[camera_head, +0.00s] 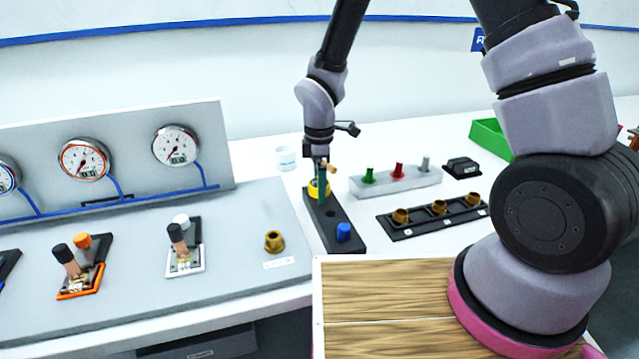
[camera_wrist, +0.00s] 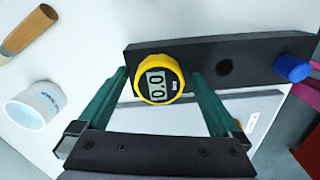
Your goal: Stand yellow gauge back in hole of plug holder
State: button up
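The yellow gauge (camera_wrist: 160,80), round with a digital display reading about 0.0, is at one end of the black plug holder (camera_wrist: 205,53). Its face points up toward the wrist camera. In the head view the gauge (camera_head: 316,190) shows at the far end of the holder (camera_head: 322,222), partly hidden by my gripper. Its stem is hidden, so I cannot see how deep it sits. My gripper (camera_wrist: 160,74) is open, its green fingers on either side of the gauge with narrow gaps. An empty hole (camera_wrist: 224,67) and a blue plug (camera_wrist: 293,68) are farther along the holder.
A white cup (camera_wrist: 33,105) and a wooden-handled item (camera_wrist: 28,30) are nearby. Right of the holder are a grey rack (camera_head: 395,182) with coloured plugs and a black strip (camera_head: 435,218) with brass fittings. A gauge panel (camera_head: 120,160) stands left.

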notch_tip(320, 180, up, 11)
dwell(0.4)
jog(key=shift+f, duration=0.1)
